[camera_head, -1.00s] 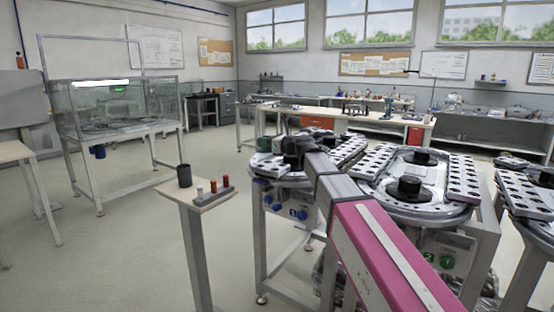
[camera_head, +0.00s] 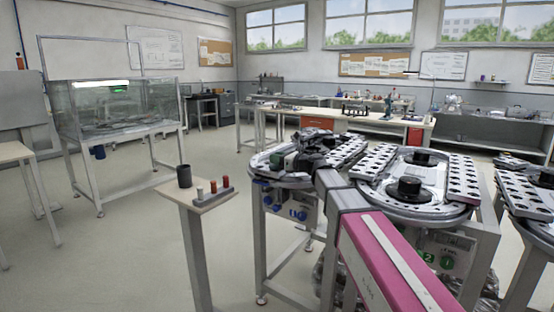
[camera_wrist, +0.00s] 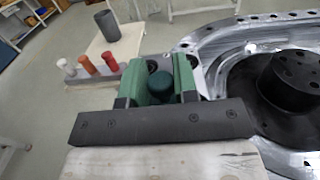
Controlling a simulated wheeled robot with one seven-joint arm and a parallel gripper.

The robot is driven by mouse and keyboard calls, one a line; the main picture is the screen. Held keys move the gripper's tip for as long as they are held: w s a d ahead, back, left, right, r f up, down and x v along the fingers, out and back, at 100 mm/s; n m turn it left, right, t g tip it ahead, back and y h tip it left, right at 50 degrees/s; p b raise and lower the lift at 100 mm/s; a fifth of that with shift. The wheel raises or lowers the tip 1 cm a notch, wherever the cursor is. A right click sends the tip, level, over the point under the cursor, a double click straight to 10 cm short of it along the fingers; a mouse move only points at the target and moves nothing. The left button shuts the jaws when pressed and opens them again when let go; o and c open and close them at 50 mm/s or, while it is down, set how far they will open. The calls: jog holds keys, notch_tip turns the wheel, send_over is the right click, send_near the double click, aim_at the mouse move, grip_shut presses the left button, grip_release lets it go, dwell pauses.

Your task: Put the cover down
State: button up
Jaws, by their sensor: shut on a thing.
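The cover looks like a small dark green round piece (camera_wrist: 161,84) in the wrist view, between the two green fingers of my gripper (camera_wrist: 160,80). The gripper is shut on it, and the fingers hide its sides. In the head view my gripper (camera_head: 283,161) is over the left end of the nearer ring track (camera_head: 266,171). The cover cannot be made out clearly there, and I cannot tell whether it touches the track.
A small side table (camera_head: 205,203) on the left bears a dark cup (camera_head: 184,176) and a grey rack (camera_head: 213,194) with white and red pegs. A second ring track (camera_head: 440,212) with black hubs stands to the right. Open floor lies left.

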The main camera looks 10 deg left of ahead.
jog(key=o, duration=0.9)
jog(key=v, duration=1.2)
jog(key=shift+r, duration=0.1)
